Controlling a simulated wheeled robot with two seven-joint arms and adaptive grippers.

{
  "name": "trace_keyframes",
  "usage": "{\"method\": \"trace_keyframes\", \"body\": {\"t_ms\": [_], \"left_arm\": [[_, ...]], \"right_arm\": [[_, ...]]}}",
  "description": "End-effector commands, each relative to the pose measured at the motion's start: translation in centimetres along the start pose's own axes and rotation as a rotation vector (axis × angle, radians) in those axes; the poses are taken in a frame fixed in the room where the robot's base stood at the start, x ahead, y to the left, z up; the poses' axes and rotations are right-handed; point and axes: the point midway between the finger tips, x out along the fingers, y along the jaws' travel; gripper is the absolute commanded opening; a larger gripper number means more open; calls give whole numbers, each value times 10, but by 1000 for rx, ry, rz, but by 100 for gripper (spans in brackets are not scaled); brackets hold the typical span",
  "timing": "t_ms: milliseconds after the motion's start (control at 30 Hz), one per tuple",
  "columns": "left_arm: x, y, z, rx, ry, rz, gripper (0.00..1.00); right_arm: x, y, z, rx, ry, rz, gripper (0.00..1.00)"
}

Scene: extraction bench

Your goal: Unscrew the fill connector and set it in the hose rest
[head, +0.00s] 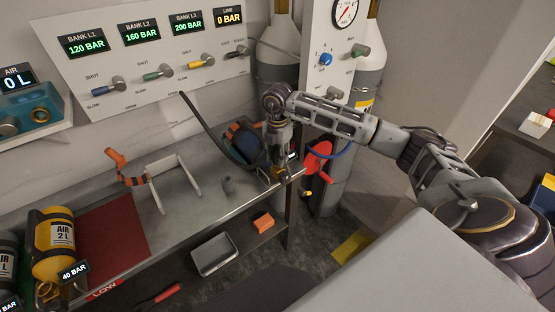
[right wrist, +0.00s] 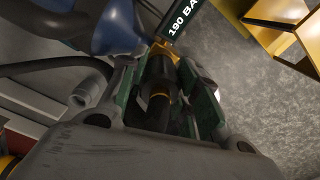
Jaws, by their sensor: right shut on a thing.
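My right gripper (head: 281,168) is at the right end of the bench, beside a blue cylinder (head: 242,140) in a dark cradle. In the right wrist view the right gripper (right wrist: 165,100) is shut on the fill connector (right wrist: 158,75), a black piece with gold bands. A brass part shows at its far end, by a "190 BA…" label; I cannot tell whether the connector is still threaded on. In the head view the gripper mostly hides it. My left gripper is not in view.
A yellow air cylinder (head: 56,245) lies left by a red mat (head: 105,238). A valve panel (head: 150,60) rises behind. A red handwheel (head: 318,157) is close right of the gripper.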

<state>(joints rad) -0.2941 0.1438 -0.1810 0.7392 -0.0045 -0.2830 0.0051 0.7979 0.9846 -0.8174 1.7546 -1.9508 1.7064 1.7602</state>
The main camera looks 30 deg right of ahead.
Motion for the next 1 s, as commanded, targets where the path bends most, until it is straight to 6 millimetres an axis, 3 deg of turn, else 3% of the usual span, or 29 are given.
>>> {"method": "trace_keyframes", "body": {"t_ms": [500,1000], "left_arm": [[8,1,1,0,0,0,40],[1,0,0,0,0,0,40]], "right_arm": [[0,0,0,-293,0,1,3],[-10,0,0,-286,0,2,2]]}}
